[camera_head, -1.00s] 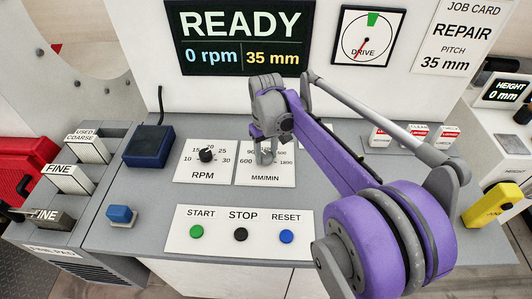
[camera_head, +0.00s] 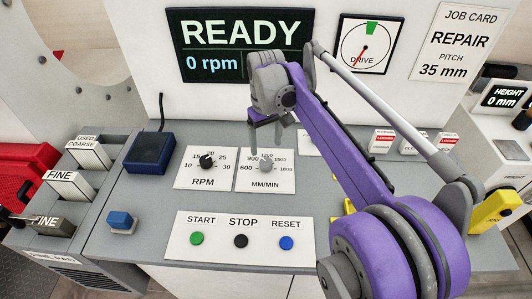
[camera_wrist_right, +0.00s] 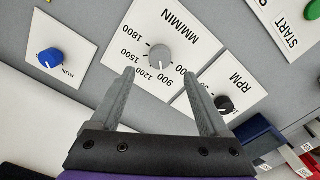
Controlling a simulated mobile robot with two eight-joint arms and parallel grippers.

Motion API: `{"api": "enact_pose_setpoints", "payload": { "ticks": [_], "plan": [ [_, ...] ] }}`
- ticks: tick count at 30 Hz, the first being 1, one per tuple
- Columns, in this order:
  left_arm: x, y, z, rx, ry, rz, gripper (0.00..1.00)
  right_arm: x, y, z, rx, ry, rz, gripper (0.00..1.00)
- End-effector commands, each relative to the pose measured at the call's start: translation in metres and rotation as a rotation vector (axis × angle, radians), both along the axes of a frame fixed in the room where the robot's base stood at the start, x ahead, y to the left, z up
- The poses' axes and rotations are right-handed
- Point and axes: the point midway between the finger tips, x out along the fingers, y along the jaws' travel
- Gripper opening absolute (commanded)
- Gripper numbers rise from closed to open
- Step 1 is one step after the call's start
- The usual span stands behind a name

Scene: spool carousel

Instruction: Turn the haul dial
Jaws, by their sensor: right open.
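The haul dial (camera_head: 265,162) is a grey knob on the white MM/MIN plate (camera_head: 252,183). My right gripper (camera_head: 265,138) is open and empty just above and behind it in the head view. In the right wrist view the dial (camera_wrist_right: 160,57) lies ahead of the fingertips of my right gripper (camera_wrist_right: 161,80), roughly centred between them, with no finger touching it. Its pointer is too small to read surely. The display (camera_head: 240,45) reads READY and 0 rpm; my right arm covers its lower right part. My left gripper is out of view.
The black RPM knob (camera_head: 207,161) sits close left of the dial. START (camera_head: 197,238), STOP (camera_head: 240,241) and RESET (camera_head: 286,242) buttons lie in front. A blue RUN knob (camera_wrist_right: 51,58) shows in the wrist view. A blue box (camera_head: 150,151) stands left of the RPM plate.

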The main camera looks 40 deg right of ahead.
Motion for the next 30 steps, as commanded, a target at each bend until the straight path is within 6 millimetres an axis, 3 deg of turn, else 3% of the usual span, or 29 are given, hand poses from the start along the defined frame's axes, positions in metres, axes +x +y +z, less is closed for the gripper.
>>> {"api": "enact_pose_setpoints", "payload": {
  "ticks": [3,9,30],
  "plan": [
    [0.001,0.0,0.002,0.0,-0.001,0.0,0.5,0.0,0.0,0.019,0.0,0.0,0.0,0.79],
    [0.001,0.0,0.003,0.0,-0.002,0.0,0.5,0.0,0.0,0.032,0.0,0.0,0.0,0.79],
    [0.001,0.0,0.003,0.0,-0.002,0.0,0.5,0.0,0.0,0.032,0.0,0.0,0.0,0.79]
  ]
}}
